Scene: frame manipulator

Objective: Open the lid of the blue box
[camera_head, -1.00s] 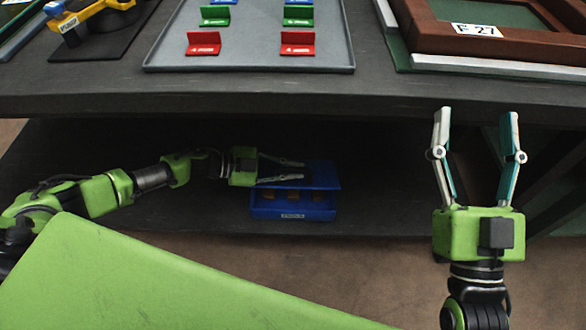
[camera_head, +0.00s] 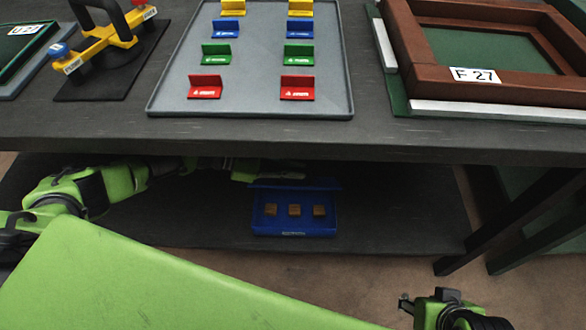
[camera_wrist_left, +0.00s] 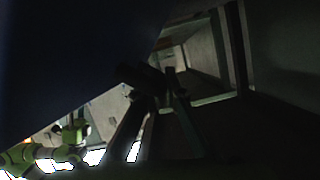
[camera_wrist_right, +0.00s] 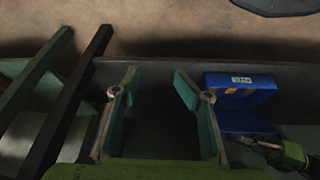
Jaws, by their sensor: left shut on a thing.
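The blue box (camera_head: 265,226) sits on the low shelf in the head view. Its lid (camera_head: 325,185) is raised at the back, and several small brown blocks (camera_head: 294,210) show inside. My left gripper (camera_head: 298,175) is at the raised lid's upper edge, shut on the lid; its fingertips are partly hidden in shadow. In the left wrist view the dark fingers (camera_wrist_left: 150,82) come together beside a large dark surface. My right gripper (camera_wrist_right: 156,72) is open and empty in the right wrist view, apart from the box (camera_wrist_right: 255,82), with the left gripper (camera_wrist_right: 258,143) beyond.
The table top (camera_head: 250,132) overhangs the shelf (camera_head: 400,215) closely above my left arm. On it are a grey tray (camera_head: 335,105) with coloured holders, a brown frame (camera_head: 445,60) and a yellow-handled tool (camera_head: 105,45). Table legs (camera_head: 530,225) stand at the right.

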